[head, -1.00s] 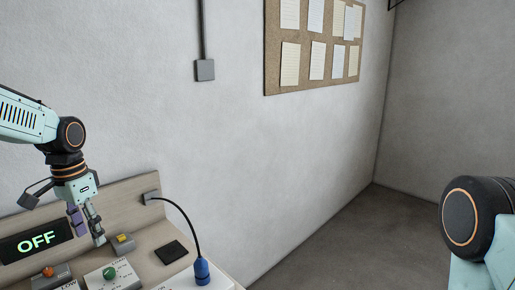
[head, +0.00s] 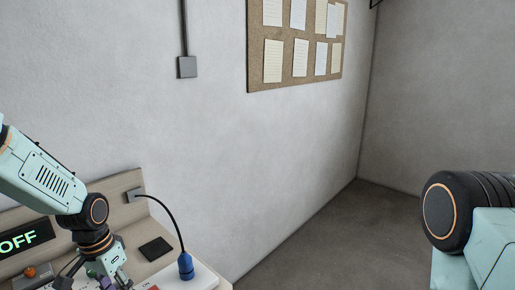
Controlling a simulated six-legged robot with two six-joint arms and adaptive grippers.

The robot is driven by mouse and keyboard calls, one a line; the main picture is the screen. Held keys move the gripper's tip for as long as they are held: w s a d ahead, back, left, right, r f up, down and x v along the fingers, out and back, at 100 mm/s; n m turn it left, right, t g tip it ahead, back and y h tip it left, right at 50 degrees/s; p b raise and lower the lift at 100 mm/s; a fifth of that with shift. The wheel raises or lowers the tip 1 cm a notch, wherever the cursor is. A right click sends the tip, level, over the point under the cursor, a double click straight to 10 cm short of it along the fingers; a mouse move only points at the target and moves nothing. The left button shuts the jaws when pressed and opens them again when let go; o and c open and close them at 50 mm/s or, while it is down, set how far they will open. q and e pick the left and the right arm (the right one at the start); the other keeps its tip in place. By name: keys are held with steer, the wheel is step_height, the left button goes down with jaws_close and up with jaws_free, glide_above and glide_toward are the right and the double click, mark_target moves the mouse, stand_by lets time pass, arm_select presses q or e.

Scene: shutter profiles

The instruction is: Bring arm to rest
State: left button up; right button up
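My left arm comes in from the left and reaches down over the panel at the lower left. My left gripper (head: 100,281) is low at the bottom edge of the head view, in front of the panel's controls. Its fingertips are partly cut off by the frame edge, so its opening cannot be judged.
The wooden panel (head: 118,184) carries a display reading OFF (head: 24,240), a red-orange button (head: 30,271), a black pad (head: 156,248) and a blue plug (head: 185,265) on a black cable. A pinboard (head: 254,60) hangs on the wall. The floor at right is clear.

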arm_select(q)
steer(key=s+d+f+n, duration=0.2)
steer(key=s+d+f, duration=0.8)
steer(key=s+f, duration=0.4)
steer(key=s+f+n, duration=0.2)
steer(key=s, duration=1.4)
step_height(320, 180, down, 17)
steer(key=y+b, duration=0.1)
steer(key=b, duration=1.7)
steer(key=shift+s+d+f, duration=0.15)
steer(key=shift+d+f, duration=0.05)
steer(key=shift+d, duration=0.25)
